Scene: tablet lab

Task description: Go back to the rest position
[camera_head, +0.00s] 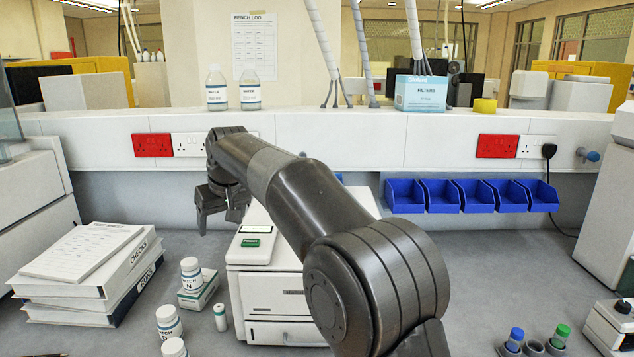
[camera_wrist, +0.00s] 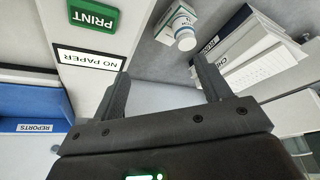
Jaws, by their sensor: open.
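My gripper (camera_head: 221,212) hangs from my dark arm at the left of centre in the head view, its fingers pointing down. It is above the bench, beside the upper left of the white printer (camera_head: 278,290). In the wrist view my gripper (camera_wrist: 162,75) has its two fingers wide apart with nothing between them. The printer's green PRINT button (camera_wrist: 94,14) and its NO PAPER display (camera_wrist: 90,57) show to the left of the fingers there. My arm hides part of the printer in the head view.
Stacked binders (camera_head: 95,262) lie at the left. Several white bottles (camera_head: 168,322) and a small box (camera_head: 198,290) stand between binders and printer. Blue bins (camera_head: 440,196) hang at the back. Capped tubes (camera_head: 515,338) stand front right. Bench right of my arm is mostly clear.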

